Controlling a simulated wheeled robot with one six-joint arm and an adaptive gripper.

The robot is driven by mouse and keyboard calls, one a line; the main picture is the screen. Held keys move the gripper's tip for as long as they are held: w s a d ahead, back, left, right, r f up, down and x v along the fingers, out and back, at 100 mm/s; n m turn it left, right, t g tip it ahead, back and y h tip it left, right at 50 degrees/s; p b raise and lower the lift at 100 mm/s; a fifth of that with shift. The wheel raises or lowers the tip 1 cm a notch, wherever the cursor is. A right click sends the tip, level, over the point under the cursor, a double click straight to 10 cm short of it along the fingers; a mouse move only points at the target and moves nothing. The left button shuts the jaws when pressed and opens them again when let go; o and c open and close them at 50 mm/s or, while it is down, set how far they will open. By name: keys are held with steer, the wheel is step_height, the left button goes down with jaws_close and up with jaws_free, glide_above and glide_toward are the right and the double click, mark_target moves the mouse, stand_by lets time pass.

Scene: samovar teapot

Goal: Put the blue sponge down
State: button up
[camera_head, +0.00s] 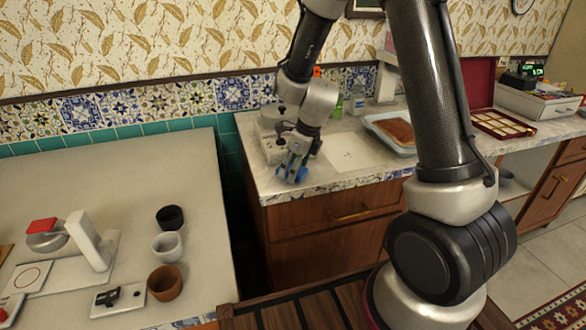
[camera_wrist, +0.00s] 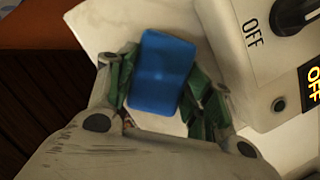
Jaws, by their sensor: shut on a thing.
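The blue sponge (camera_wrist: 160,72) is between the fingers of my gripper (camera_wrist: 158,92) in the wrist view. The green finger pads sit on both sides of it, and my gripper is shut on it. In the head view, my gripper (camera_head: 294,166) points down over the near left corner of the marble counter (camera_head: 262,186). The sponge (camera_head: 291,175) shows there as a small blue patch, partly hidden by the fingers. I cannot tell whether the sponge touches the counter.
A pale device marked OFF (camera_wrist: 250,50) stands close to the right of my gripper in the wrist view. A white sheet (camera_head: 352,152) and a tray with a brown slab (camera_head: 371,121) lie to the right. A gap separates the left table (camera_head: 110,180).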

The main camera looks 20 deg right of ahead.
steer(key=shift+f, duration=0.25)
steer(key=o, duration=1.1)
steer(key=shift+f, duration=0.15)
steer(key=shift+c, duration=0.2)
steer(key=shift+r, duration=0.3)
steer(key=s+d+r+n, duration=0.3)
steer(key=s+r, duration=0.1)
steer(key=r, duration=0.5)
steer(key=s+d+r+n, duration=0.3)
steer(key=r, duration=0.5)
steer(key=s+d+r+n, duration=0.2)
steer(key=s+n, duration=0.4)
steer(key=n, duration=0.1)
steer(key=s+d+r+n+t+h, duration=0.1)
steer(key=s+d+r+n, duration=0.1)
steer(key=s+n, duration=0.5)
steer(key=s+d+r+n+h, duration=0.1)
steer(key=s+d+r+n, duration=0.1)
steer(key=s+d+n, duration=0.2)
steer(key=s+n, duration=0.2)
steer(key=n, duration=0.1)
steer(key=shift+s+d+r+t, duration=0.15)
steer(key=shift+d+r+t, duration=0.1)
steer(key=shift+r+t, duration=0.15)
